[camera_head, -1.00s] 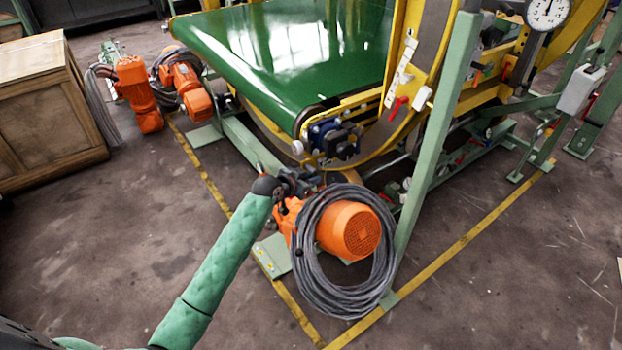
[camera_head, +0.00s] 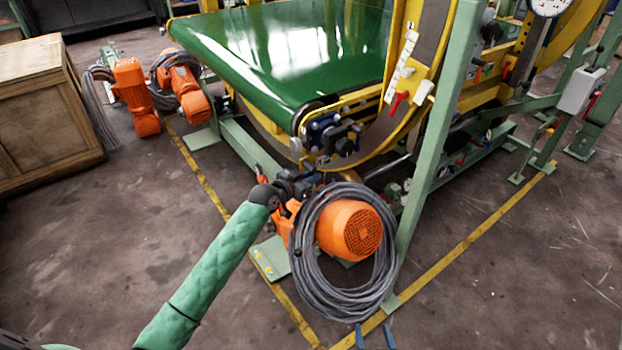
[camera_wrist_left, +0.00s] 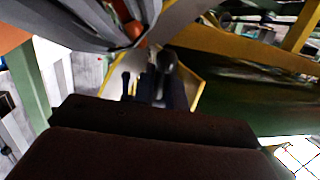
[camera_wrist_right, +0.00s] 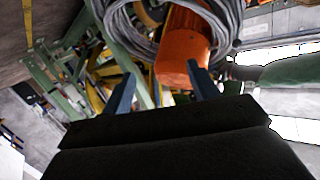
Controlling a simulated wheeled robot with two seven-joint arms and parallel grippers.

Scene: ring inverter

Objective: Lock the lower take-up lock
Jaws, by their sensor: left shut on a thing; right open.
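My left arm reaches in from the left to the yellow frame's lower corner. My left gripper (camera_head: 303,184) is beside the orange motor, mostly hidden by the motor and cable coil. In the left wrist view its dark fingers (camera_wrist_left: 158,88) are shut around a dark knob-like part (camera_wrist_left: 166,60); I cannot tell whether this is the lower take-up lock. A red lever (camera_head: 399,103) sits on the yellow plate above. My right gripper (camera_head: 375,337) shows two blue fingertips at the bottom edge. In the right wrist view it is open and empty (camera_wrist_right: 160,92), facing the motor and coil.
The orange motor (camera_head: 350,231) with its grey cable coil (camera_head: 313,285) stands in front of the green post (camera_head: 440,150). The green belt (camera_head: 290,45) is behind. A wooden cabinet (camera_head: 45,125) stands at left. The floor at front right is clear.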

